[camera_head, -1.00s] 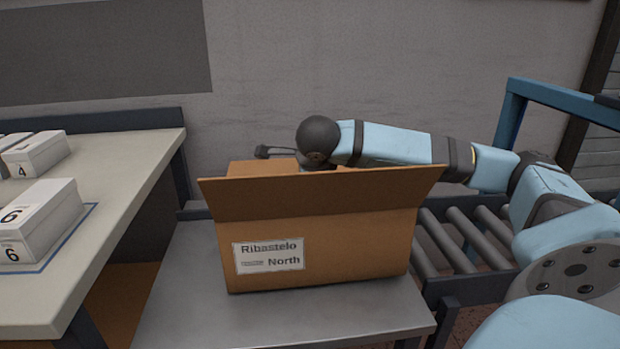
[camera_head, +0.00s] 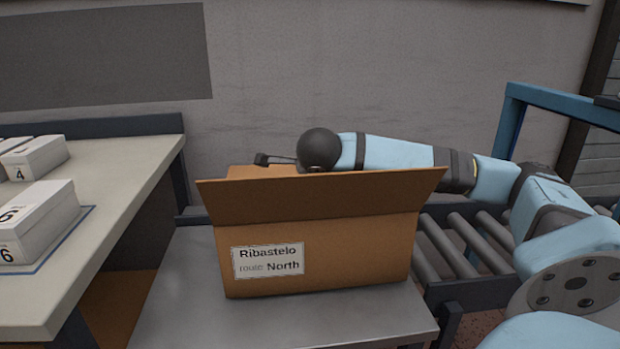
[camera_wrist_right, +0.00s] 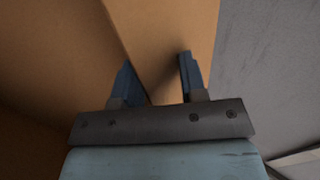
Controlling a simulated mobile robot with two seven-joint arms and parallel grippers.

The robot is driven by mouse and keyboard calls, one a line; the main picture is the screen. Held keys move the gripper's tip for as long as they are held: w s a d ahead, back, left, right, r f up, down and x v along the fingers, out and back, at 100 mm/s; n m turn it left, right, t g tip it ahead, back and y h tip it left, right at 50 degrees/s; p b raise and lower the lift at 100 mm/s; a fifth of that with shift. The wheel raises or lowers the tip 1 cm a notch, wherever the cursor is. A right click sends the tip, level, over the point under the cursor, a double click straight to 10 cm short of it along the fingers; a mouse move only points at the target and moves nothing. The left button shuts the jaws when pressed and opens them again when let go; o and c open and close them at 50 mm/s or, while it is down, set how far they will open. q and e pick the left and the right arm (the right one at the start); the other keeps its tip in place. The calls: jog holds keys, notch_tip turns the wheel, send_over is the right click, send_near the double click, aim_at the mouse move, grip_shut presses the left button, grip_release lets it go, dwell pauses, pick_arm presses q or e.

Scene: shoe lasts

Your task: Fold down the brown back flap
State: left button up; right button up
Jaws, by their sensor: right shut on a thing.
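A brown cardboard box (camera_head: 350,255) with a label reading "Ribastelo route North" stands on a grey metal table. Its near flap (camera_head: 320,197) stands up and leans outward toward me, hiding the box's inside. A strip of the brown back flap (camera_head: 262,171) shows just above that near flap. My right arm reaches in from the right to the back of the box. My left gripper is in no view.
A light worktable (camera_head: 110,215) with white numbered boxes (camera_head: 38,222) is on the left. A roller conveyor (camera_head: 470,245) and a blue frame (camera_head: 512,125) are on the right. A grey wall stands behind. Bare metal tabletop (camera_head: 180,280) shows left of the box.

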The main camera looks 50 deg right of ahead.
jog(key=shift+f, duration=0.45)
jog(key=shift+s+a+r, duration=0.1)
jog(key=shift+s+r, duration=0.05)
pick_arm(q)
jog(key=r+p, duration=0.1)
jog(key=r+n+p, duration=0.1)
jog(key=p, duration=0.1)
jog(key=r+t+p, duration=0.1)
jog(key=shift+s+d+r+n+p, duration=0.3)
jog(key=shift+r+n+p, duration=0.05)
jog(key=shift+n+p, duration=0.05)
pick_arm(e)
jog(key=v, duration=1.4)
jog(key=shift+w+r, duration=0.2)
jog(key=shift+r, duration=0.05)
